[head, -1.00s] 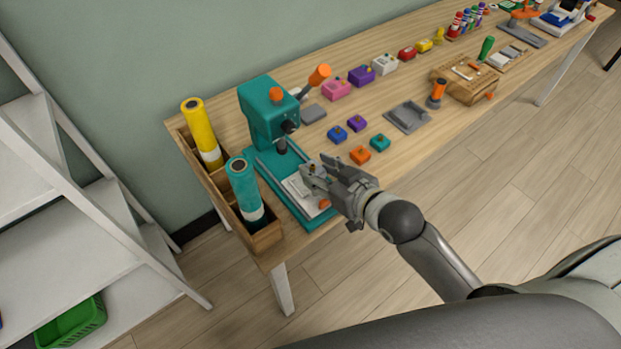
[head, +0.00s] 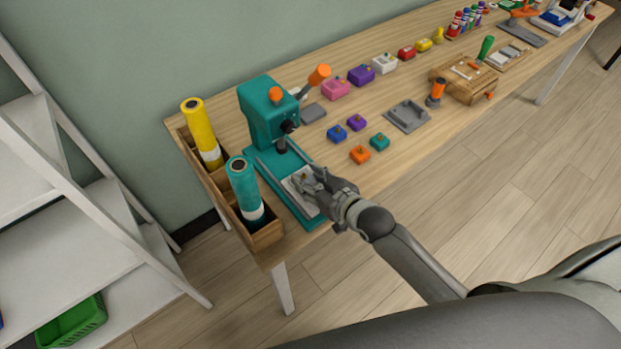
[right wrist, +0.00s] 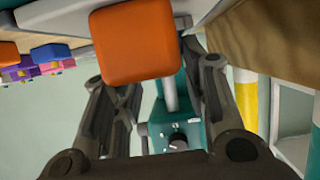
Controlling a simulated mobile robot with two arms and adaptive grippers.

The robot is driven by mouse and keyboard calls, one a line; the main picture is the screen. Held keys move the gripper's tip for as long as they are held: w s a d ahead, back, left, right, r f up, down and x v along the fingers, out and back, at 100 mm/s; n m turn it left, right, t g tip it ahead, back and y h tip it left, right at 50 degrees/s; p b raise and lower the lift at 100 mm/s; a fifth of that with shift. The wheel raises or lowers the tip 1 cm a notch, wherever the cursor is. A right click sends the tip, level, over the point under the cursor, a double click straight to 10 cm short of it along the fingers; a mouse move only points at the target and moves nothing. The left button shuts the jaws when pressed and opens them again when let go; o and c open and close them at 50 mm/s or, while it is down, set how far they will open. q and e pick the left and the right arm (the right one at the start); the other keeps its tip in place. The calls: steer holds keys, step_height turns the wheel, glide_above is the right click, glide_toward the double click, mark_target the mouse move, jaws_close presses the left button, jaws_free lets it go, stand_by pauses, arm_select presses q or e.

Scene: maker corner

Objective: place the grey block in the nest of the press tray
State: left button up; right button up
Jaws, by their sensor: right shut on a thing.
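The teal press (head: 263,115) stands at the left end of the bench. Its pale tray (head: 304,203) sits on the long teal base. My left gripper is not in view.
A wooden rack with a yellow roll (head: 202,135) and a teal roll (head: 244,190) stands left of the press. Blue, purple, orange and teal blocks (head: 360,154) lie to the right. A grey fixture (head: 408,116) lies beyond them.

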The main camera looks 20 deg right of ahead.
steer(key=shift+f, duration=0.15)
steer(key=o, duration=1)
steer(key=shift+s+r, duration=0.1)
steer(key=shift+r, duration=0.1)
steer(key=v, duration=1.2)
